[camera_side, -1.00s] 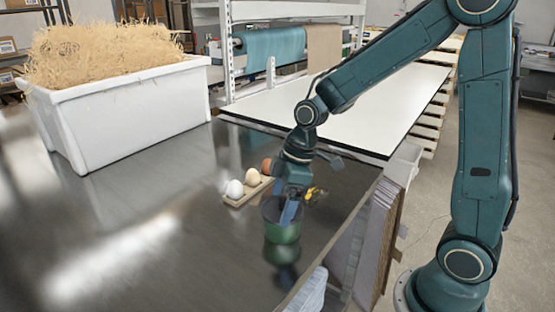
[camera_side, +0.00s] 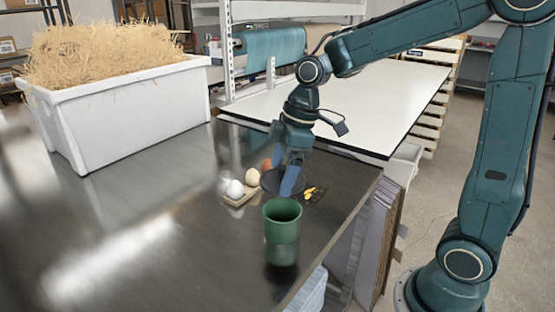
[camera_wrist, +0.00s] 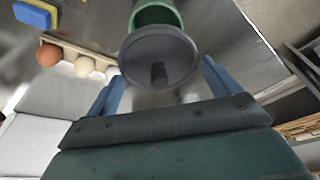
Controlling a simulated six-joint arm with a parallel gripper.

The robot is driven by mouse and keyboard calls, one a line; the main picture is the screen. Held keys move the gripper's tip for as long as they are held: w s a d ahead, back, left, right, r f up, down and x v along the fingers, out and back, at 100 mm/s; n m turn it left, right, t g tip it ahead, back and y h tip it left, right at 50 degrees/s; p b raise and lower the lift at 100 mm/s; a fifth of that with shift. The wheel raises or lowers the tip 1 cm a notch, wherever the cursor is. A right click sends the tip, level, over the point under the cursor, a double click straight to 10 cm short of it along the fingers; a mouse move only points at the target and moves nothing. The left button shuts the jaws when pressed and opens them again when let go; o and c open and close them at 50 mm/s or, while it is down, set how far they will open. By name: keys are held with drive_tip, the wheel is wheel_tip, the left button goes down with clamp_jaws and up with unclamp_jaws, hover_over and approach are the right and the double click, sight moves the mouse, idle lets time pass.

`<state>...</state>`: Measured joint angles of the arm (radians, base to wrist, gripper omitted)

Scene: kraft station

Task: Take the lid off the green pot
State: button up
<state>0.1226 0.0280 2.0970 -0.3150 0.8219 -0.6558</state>
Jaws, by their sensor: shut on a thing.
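The green pot (camera_side: 282,222) stands upright on the dark metal table near its right edge, and its open mouth shows in the side view. The round dark grey lid (camera_side: 270,181) is off the pot, held behind it and a little higher in the picture. My gripper (camera_side: 289,186) is shut on the lid. In the wrist view the lid (camera_wrist: 158,50) is tilted, its knob facing the camera, with blue fingers on both sides; the exact contact is unclear. The pot (camera_wrist: 155,14) shows beyond the lid, partly hidden by it.
A tray of eggs (camera_side: 241,199) lies left of my gripper, close to the lid. Small yellow items (camera_side: 311,191) lie right of the lid. A white bin of straw (camera_side: 130,110) stands at the back left. A white-topped table (camera_side: 370,110) adjoins behind. The left foreground is clear.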

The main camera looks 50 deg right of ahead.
wheel_tip(320, 180, up, 12)
idle(0.4)
drive_tip(key=shift+r, duration=0.15)
drive_tip(key=shift+w, duration=0.1)
idle(0.3)
hover_over(227, 233)
wheel_tip(227, 233, down, 6)
drive_tip(key=shift+s+d+f, duration=0.1)
drive_tip(key=shift+s+f, duration=0.05)
drive_tip(key=shift+f, duration=3.2)
drive_tip(key=shift+s+d+f, duration=0.1)
drive_tip(key=shift+d+f, duration=0.05)
drive_tip(key=shift+f, duration=3.15)
drive_tip(key=shift+s+d+f, duration=0.1)
drive_tip(key=shift+s+f, duration=0.05)
drive_tip(key=shift+f, duration=3.2)
drive_tip(key=shift+f, duration=0.15)
drive_tip(key=o, duration=0.7)
